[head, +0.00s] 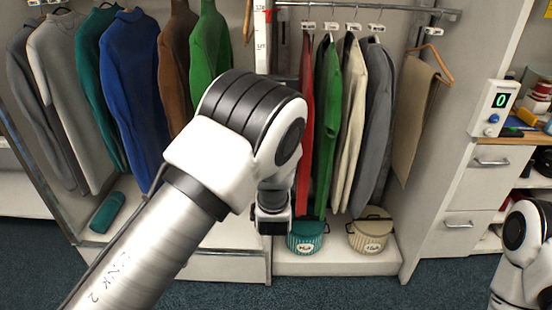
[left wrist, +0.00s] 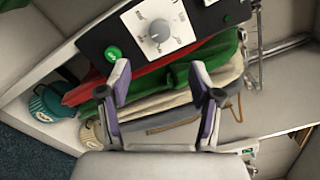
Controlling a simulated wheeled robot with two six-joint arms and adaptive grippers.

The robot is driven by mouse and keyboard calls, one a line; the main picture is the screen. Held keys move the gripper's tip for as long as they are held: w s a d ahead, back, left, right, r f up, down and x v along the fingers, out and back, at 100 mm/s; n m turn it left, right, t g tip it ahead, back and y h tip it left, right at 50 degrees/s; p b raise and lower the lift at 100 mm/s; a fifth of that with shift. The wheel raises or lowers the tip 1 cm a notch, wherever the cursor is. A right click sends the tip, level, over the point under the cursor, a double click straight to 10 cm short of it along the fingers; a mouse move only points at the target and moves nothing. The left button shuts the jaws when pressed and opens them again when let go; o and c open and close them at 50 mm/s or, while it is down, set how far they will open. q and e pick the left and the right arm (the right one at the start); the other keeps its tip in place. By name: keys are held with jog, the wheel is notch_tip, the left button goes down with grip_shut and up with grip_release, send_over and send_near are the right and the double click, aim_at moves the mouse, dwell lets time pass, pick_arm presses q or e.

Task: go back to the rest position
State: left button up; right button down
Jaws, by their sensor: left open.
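My left arm crosses the middle of the head view from the lower left and hides part of the wardrobe. In that view my left gripper's fingers are hidden behind the arm and wrist. In the left wrist view my left gripper (left wrist: 158,84) is open, with nothing between its two fingers. Hanging red, green and cream garments show beyond the fingers. Part of my right arm shows at the lower right edge of the head view; its gripper is out of the picture.
Garments hang left, including a blue one (head: 130,70), and right, including a grey one (head: 376,120). A teal basket (head: 306,238) and a cream basket (head: 371,234) stand below. A control panel with a dial (left wrist: 160,30) is near the left fingers. Drawers (head: 490,187) stand right.

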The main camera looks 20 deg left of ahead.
pick_arm(q)
jog(key=s+a+f+n+g, duration=0.1)
jog(key=s+a+f+g, duration=0.2)
jog(key=s+f, duration=0.35)
jog(key=s+a+f+n+g+h, duration=0.1)
jog(key=s+a+f+g, duration=0.2)
jog(key=f, duration=0.7)
jog(key=s+a+f+n+g, duration=0.1)
jog(key=s+a+f+g, duration=0.1)
jog(key=s+f, duration=0.5)
jog(key=s+d+f+n+g+h, duration=0.1)
jog(key=s+f+n+g, duration=0.1)
jog(key=s+n, duration=0.4)
jog(key=s+d+f+n+g+h, duration=0.1)
jog(key=s+f+n+g, duration=0.2)
jog(key=s, duration=0.9)
jog(key=s+d+f+n+g+h, duration=0.1)
jog(key=s+f+n+g+h, duration=0.1)
jog(key=s+n, duration=0.7)
jog(key=shift+s+f+g, duration=0.2)
jog(key=shift+f+g, duration=0.45)
jog(key=shift+g, duration=0.55)
